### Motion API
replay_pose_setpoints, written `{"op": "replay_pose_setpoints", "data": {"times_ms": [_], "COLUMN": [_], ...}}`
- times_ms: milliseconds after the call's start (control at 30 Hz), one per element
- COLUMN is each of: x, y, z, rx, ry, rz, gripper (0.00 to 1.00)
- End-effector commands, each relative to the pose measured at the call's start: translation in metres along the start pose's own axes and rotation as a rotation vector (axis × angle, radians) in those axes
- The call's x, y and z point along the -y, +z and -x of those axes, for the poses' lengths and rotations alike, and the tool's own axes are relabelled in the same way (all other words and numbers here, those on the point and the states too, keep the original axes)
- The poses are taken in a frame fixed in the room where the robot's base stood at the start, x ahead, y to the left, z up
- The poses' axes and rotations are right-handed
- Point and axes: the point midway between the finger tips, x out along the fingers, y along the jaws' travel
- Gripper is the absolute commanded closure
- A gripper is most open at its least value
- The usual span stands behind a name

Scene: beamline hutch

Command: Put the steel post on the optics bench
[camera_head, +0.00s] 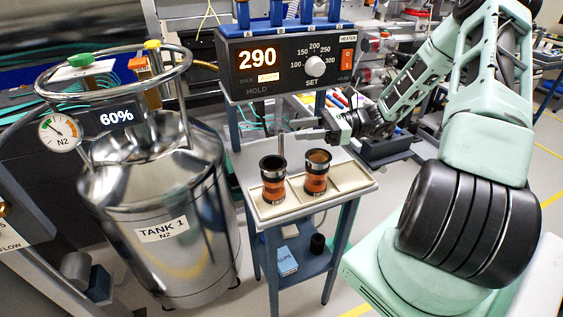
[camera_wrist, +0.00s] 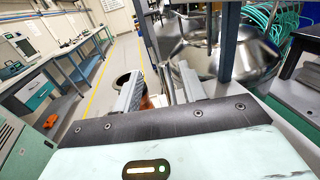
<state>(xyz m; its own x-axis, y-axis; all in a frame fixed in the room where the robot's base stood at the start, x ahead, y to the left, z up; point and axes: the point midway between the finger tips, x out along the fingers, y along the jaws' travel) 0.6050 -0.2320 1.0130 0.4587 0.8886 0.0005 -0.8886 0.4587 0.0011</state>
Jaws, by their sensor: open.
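A thin grey upright rod that looks like the steel post (camera_head: 281,146) stands at the back of the white tray on the blue stand. My gripper (camera_head: 303,130) reaches in from the right above the tray, its fingers pointing left toward the rod. The fingers are open and I see nothing held between them. I cannot tell for sure which surface is the optics bench.
Two orange-and-black cylinders (camera_head: 273,185) (camera_head: 316,178) stand in the tray (camera_head: 350,184) below my gripper. A heater controller (camera_head: 287,66) reading 290 is just above and behind. A steel nitrogen tank (camera_head: 165,190) stands left. A long workbench (camera_wrist: 55,62) and clear aisle show in the wrist view.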

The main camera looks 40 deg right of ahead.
Motion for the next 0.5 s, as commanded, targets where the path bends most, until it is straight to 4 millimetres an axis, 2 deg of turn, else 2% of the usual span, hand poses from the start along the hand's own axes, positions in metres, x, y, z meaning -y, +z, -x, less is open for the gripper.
{"op": "replay_pose_setpoints", "data": {"times_ms": [100, 367, 500], "x": [0.0, 0.001, 0.003], "y": [0.001, -0.001, -0.003], "z": [-0.016, -0.03, -0.049], "rx": [0.002, 0.0, 0.001], "ry": [0.001, 0.002, 0.004], "rz": [0.0, 0.0, -0.001], "gripper": [0.59, 0.59, 0.59]}}
